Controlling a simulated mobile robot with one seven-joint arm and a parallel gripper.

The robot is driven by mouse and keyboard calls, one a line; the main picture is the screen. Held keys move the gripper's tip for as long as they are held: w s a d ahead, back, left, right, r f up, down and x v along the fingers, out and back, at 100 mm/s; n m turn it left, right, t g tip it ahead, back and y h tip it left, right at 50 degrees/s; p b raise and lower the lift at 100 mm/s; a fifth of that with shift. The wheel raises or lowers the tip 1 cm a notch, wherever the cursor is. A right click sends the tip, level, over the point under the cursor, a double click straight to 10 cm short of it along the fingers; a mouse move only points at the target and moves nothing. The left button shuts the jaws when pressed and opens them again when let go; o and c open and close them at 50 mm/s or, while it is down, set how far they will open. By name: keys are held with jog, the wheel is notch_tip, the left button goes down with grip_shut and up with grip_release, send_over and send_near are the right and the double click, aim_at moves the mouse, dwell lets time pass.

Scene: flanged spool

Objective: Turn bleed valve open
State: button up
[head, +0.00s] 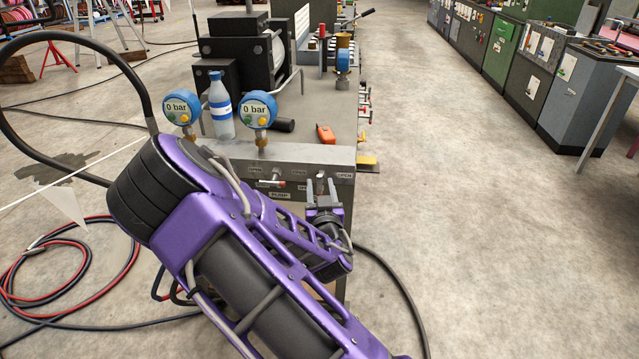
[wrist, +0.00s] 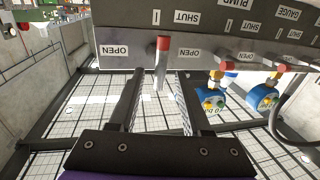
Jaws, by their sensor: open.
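My gripper (head: 322,183) is open at the right end of the bench's front panel (head: 330,160). In the wrist view, a valve lever with a red tip (wrist: 163,43) and metal stem stands in the gap between the open fingers (wrist: 160,78). Neither finger clearly touches it. OPEN labels (wrist: 190,53) flank this lever and a SHUT label (wrist: 186,17) is near it. Its name plate is not readable. In the head view, another red-tipped valve handle (head: 277,181) sits left of my gripper, and the gripper mostly hides the right valve.
Two blue gauges (head: 258,108) reading 0 bar and a plastic bottle (head: 220,105) stand on the bench. An orange tool (head: 325,134) lies behind the panel. More red handles (wrist: 279,67) show on the panel.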

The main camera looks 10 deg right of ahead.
jog(key=shift+w+d, duration=0.2)
jog(key=shift+w, duration=0.95)
grip_shut()
